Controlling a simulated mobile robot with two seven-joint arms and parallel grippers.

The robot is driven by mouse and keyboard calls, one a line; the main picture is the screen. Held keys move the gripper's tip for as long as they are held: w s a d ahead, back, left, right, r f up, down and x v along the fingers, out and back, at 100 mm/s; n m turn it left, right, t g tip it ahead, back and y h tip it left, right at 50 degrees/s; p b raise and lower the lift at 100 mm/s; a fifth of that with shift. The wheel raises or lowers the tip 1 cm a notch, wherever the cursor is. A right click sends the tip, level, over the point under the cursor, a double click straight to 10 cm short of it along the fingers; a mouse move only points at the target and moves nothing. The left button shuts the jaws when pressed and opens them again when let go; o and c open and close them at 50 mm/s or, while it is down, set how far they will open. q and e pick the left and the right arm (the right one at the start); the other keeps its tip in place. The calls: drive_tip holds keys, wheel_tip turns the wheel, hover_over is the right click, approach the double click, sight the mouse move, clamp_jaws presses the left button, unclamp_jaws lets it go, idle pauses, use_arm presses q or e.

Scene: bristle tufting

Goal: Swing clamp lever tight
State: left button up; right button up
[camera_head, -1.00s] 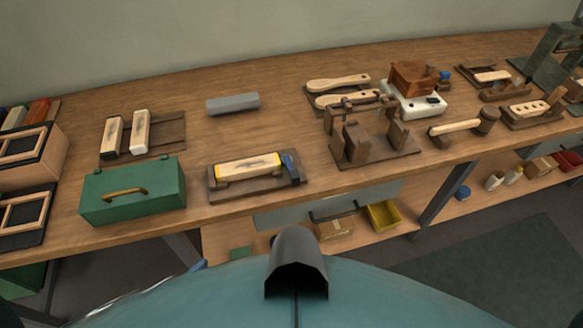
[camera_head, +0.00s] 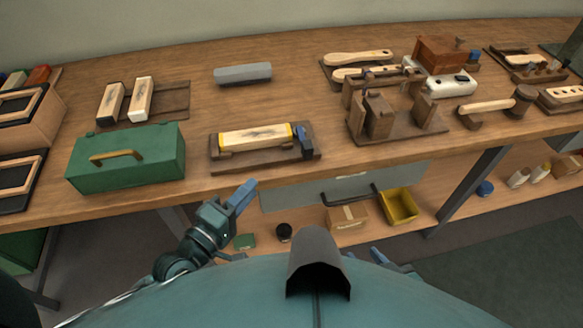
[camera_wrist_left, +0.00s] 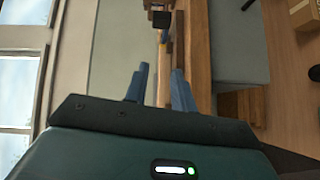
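A pale wooden brush block (camera_head: 250,137) lies in a dark wooden clamp fixture (camera_head: 225,162) near the bench's front edge. The fixture's blue and dark clamp lever (camera_head: 306,142) stands at the block's right end; how tight it is cannot be told. My left gripper (camera_head: 242,194) is in front of the bench edge, below and left of the lever, touching nothing. Its two blue fingers (camera_wrist_left: 160,90) are apart and empty in the left wrist view, with a pale strip showing beyond them. My right gripper (camera_head: 383,257) shows only as blue tips beside my body, mostly hidden.
A green toolbox (camera_head: 128,160) stands left of the fixture. A dark wooden jig (camera_head: 392,115) stands to its right. A grey block (camera_head: 242,74) lies behind. A grey drawer (camera_head: 345,185) and yellow bin (camera_head: 399,206) are below the bench top. Bare bench lies behind the fixture.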

use_arm(q)
drive_tip(key=shift+w+a+n, duration=0.15)
drive_tip(key=shift+w+n, duration=0.25)
drive_tip(key=shift+n, duration=0.5)
drive_tip(key=c, duration=0.3)
drive_tip(key=shift+r, duration=0.1)
clamp_jaws()
approach(302, 144)
drive_tip(key=w, duration=0.3)
drive_tip(key=w+a, duration=0.1)
drive_tip(key=shift+w+a+f, duration=0.1)
drive_tip(key=shift+w+f, duration=0.05)
drive_tip(key=shift+f, duration=0.15)
drive_tip(key=shift+w+d+p, duration=0.2)
drive_tip(key=shift+d+p, duration=0.1)
drive_tip(key=shift+d, duration=0.3)
drive_tip(key=shift+w+d+p, duration=0.2)
drive_tip(key=shift+d+p, duration=0.05)
drive_tip(key=shift+d, duration=0.4)
drive_tip(key=shift+w+d, duration=0.15)
drive_tip(key=shift+d, duration=0.6)
